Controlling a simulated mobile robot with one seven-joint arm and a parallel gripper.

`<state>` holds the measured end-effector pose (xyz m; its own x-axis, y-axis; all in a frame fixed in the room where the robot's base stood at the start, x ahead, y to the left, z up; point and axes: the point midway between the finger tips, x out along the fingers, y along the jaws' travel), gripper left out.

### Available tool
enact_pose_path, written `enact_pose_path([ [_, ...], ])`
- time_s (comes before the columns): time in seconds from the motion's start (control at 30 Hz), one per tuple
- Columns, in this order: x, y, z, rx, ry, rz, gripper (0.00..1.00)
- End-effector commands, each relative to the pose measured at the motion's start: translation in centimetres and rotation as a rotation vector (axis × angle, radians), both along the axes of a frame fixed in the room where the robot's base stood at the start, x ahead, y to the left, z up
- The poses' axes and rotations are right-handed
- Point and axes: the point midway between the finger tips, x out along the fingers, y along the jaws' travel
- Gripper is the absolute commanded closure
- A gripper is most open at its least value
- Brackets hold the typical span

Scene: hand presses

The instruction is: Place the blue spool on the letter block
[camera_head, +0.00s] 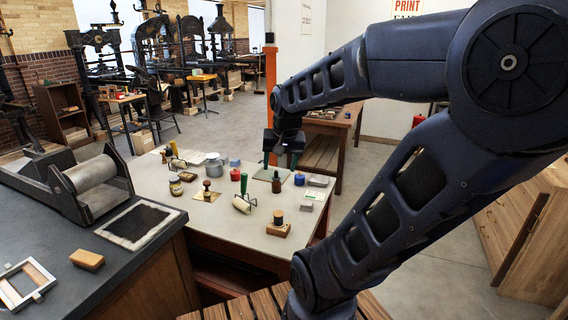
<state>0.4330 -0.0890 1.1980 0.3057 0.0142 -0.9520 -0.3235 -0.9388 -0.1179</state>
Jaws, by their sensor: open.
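A small blue round piece (299,179), which looks like the blue spool, stands on the grey worktable towards its right side. A grey block (318,181) lies right of the blue piece, and a small bluish block (234,161) lies farther back. I cannot tell which block is the letter block. My gripper (281,160) is open and empty, pointing down above the back right of the table, behind and left of the blue piece.
A dark counter (60,235) with a press fills the left.

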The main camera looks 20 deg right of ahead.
Motion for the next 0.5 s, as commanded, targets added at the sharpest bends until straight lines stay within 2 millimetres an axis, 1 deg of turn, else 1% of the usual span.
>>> enact_pose_path([
  [0.03,-1.0,0.2,0.7,-0.020,-0.023,0.053,0.38],
  [0.2,-3.7,0.7,2.0,-0.091,-0.068,0.222,0.38],
  [0.33,-5.0,0.9,2.5,-0.124,-0.085,0.296,0.38],
  [0.5,-5.4,1.0,2.6,-0.139,-0.091,0.328,0.38],
])
